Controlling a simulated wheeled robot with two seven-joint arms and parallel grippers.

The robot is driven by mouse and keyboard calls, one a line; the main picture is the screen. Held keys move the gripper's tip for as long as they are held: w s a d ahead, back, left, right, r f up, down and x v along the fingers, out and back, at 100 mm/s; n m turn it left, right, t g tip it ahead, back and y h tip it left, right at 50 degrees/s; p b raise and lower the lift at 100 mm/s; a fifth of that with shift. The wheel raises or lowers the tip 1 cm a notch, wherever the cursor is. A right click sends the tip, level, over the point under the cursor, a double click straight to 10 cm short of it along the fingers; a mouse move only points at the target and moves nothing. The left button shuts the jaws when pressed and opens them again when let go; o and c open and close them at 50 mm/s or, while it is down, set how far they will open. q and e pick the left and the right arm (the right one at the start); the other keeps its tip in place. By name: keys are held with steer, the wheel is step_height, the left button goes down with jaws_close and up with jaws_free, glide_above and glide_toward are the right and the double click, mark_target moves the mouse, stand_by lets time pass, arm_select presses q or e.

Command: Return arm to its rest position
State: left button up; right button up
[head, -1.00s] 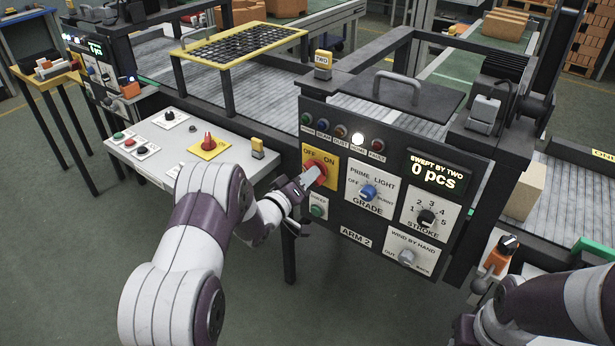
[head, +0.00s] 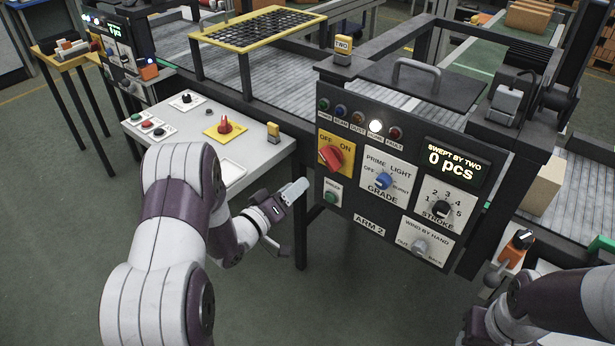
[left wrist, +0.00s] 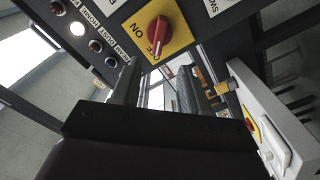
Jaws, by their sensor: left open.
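My left gripper (head: 290,197) is open and empty. It hangs in front of the gap between the white control table and the dark ARM 2 panel (head: 345,225). Its fingers (left wrist: 155,90) stand apart in the left wrist view. The red OFF/ON switch (head: 331,157) on its yellow plate is up and to the right of the gripper, with clear space between them. It also shows in the left wrist view (left wrist: 158,32). My right arm (head: 560,300) enters at the lower right; its gripper is not visible.
The white control table (head: 258,160) with buttons and a red knob (head: 224,124) is close behind my left forearm. An orange-bodied switch (head: 515,250) is near my right arm. The panel display (head: 455,162) reads 0 pcs. Open floor (head: 350,310) lies below.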

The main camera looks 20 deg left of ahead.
arm_select(q)
steer(key=shift+s+a, duration=0.1)
steer(key=shift+s, duration=0.25)
